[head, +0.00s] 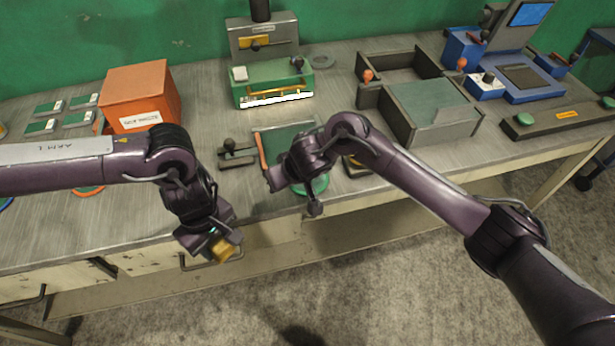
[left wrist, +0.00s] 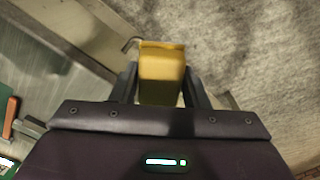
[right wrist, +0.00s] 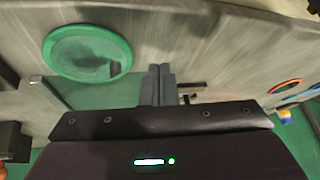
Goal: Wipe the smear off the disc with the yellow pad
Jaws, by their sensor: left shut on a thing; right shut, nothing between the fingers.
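The yellow pad (left wrist: 162,75) is held between the fingers of my left gripper (left wrist: 160,85). In the head view this pad (head: 224,250) is past the table's front edge, above the drawer fronts. The green disc (right wrist: 62,58) lies near the front edge of the table, with a dark smear (right wrist: 95,62) across its middle and right side. In the head view my right arm hides most of the disc (head: 314,186). My right gripper (right wrist: 160,70) is shut and empty, beside the disc and apart from it in the picture.
An orange box (head: 140,95) stands at the back left near small green plates. A green fixture (head: 270,85), a grey divided tray (head: 440,112) and a blue device (head: 520,75) stand further back. A small dark clamp (head: 232,152) is left of the disc.

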